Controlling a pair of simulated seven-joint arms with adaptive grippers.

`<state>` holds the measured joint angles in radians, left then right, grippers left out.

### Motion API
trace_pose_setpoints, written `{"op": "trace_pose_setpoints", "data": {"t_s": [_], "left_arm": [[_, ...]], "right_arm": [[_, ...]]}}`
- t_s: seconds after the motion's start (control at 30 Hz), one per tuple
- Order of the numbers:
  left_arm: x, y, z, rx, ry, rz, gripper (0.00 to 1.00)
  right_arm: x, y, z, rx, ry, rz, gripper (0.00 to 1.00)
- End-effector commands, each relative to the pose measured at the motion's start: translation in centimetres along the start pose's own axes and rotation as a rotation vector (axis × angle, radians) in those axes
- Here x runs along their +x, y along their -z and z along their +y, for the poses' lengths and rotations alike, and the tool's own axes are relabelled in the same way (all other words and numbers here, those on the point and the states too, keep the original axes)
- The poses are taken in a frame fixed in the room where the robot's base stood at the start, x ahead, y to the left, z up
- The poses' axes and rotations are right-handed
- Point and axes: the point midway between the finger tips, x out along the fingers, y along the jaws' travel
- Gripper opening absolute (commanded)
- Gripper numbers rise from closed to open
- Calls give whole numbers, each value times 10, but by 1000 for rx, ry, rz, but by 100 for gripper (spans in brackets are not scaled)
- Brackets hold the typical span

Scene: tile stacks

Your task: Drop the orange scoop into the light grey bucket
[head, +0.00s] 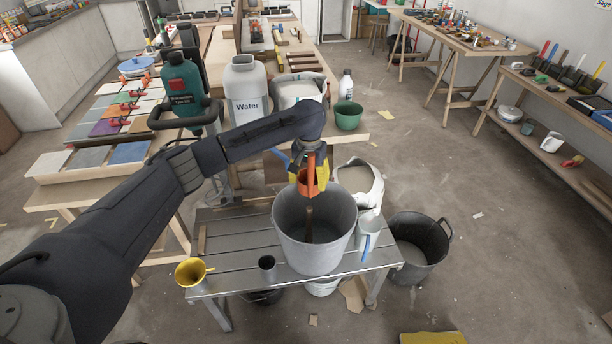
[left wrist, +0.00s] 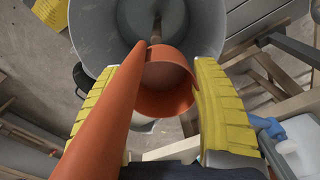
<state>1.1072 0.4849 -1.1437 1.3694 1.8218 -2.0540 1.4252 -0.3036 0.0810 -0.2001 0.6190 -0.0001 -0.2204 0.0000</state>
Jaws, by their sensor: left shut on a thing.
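The light grey bucket (head: 292,249) stands upright on a slatted grey bench (head: 228,236). It also fills the top of the left wrist view (left wrist: 100,42). A brown stick-like thing (head: 309,222) stands inside it. My left gripper (head: 309,181) is above the bucket's far rim. Its yellow fingers are shut on the orange scoop (head: 307,187), which also shows between the pads in the left wrist view (left wrist: 163,103). The scoop's long handle points back toward the wrist, and its cup is partly over the rim. My right gripper is not in either view.
On the bench are a yellow funnel (head: 190,271), a dark cup (head: 267,267) and a light jug (head: 368,236). An open white sack (head: 358,181) is behind the bucket. A black tub (head: 419,245) stands on the floor at right. A Water canister (head: 246,92) is farther back.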

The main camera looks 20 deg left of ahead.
Motion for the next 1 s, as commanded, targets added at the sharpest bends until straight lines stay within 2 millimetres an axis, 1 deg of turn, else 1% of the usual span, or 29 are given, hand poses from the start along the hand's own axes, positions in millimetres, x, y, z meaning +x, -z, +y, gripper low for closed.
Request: {"op": "trace_pose_setpoints", "data": {"t_s": [0.17, 0.6, 0.7, 0.83, 1.0], "left_arm": [[4, -1, 1, -40, -1, -1, 32], [43, -1, 2, -44, -1, -2, 32], [49, -1, 1, -45, 0, 0, 32], [56, -1, 1, -45, -2, -1, 32], [60, 0, 1, -45, -1, 0, 32]], "right_arm": [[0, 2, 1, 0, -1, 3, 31], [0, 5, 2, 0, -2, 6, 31], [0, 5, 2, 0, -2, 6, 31], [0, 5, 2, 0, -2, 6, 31], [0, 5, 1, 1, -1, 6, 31]]}}
